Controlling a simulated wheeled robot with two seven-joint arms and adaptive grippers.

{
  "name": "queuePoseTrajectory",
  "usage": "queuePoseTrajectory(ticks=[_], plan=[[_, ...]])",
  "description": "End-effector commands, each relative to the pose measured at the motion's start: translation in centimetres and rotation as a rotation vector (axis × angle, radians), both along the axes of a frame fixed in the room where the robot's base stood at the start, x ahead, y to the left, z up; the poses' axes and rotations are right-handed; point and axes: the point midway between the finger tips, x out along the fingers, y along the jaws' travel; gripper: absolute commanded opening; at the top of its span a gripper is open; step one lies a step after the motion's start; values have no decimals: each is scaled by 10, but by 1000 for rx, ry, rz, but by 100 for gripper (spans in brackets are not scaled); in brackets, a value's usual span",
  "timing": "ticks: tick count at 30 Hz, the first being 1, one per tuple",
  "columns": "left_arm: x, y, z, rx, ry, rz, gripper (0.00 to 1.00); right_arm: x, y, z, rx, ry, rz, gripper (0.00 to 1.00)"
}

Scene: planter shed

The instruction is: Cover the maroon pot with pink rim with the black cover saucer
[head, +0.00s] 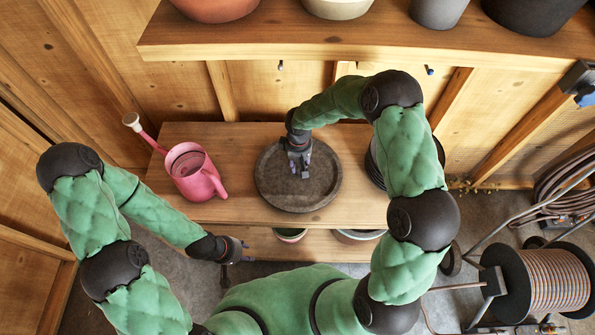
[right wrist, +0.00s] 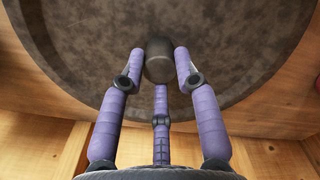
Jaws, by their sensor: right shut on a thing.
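The black cover saucer (head: 275,192), a wide dark round disc with a central knob, is at the middle of the bench; I cannot tell whether it touches the wood. My right gripper (head: 303,170) is above its centre. In the right wrist view the fingers (right wrist: 160,68) close around the knob (right wrist: 158,72), with the saucer's mottled face (right wrist: 240,50) behind. A pot with a pink rim (head: 290,239) shows partly on the lower shelf; its body is mostly hidden, so I cannot confirm maroon. My left gripper (head: 242,250) is at the bench's front left, its fingers unclear.
A pink watering can (head: 192,172) stands left on the bench (head: 225,211). Dark round dishes (head: 372,170) are partly behind my right arm. A pale-rimmed pot (head: 358,236) is on the lower shelf (head: 325,247). An upper shelf (head: 300,35) holds several pots. A hose reel (head: 548,280) stands right.

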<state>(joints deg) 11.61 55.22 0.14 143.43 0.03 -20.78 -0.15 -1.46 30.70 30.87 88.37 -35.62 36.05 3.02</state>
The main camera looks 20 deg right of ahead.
Motion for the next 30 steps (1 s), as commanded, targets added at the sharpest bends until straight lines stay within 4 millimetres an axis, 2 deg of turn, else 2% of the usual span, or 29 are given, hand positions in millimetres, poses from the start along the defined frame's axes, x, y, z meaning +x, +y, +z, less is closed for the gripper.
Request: queuePoseTrajectory(ticks=[17,30], plan=[[0,0,6,0,0,0,40,0,0,9,0,-1,0,6],[0,0,37,0,0,0,40,1,0,52,0,-2,0,6]])
